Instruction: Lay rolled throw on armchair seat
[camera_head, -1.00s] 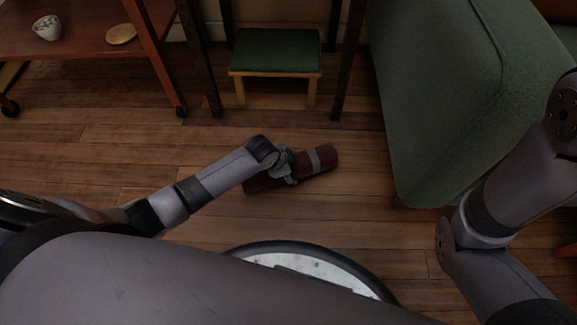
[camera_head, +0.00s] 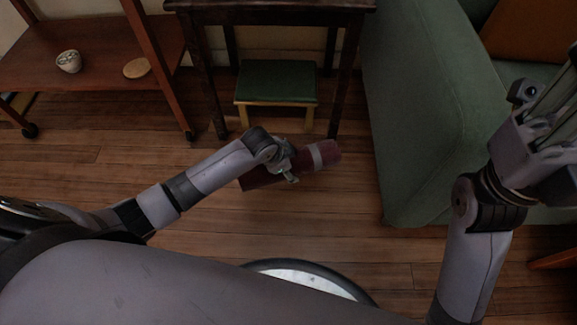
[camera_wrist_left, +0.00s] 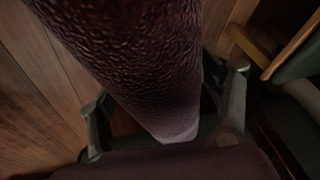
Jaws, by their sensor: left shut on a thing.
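The rolled throw (camera_head: 325,154) is a dark maroon roll with a pale grey band. My left gripper (camera_head: 288,166) is shut around it near its middle and holds it over the floor. In the left wrist view the throw (camera_wrist_left: 135,55) runs between the two fingers (camera_wrist_left: 168,112), with part of its pale band showing. The green armchair (camera_head: 420,120) stands at the right. Part of its seat (camera_head: 508,75) shows beyond the near arm; the rest is hidden by my right arm or out of frame. My right gripper (camera_head: 552,120) is raised in front of the armchair, partly cut off, its jaws unclear.
An orange cushion (camera_head: 528,30) rests on the armchair. A dark wooden table (camera_head: 270,8) stands at the back, with a green-topped stool (camera_head: 276,82) under it. A wheeled wooden cart (camera_head: 90,50) at left holds a cup (camera_head: 69,62) and a round dish (camera_head: 136,68). Wooden floor between is clear.

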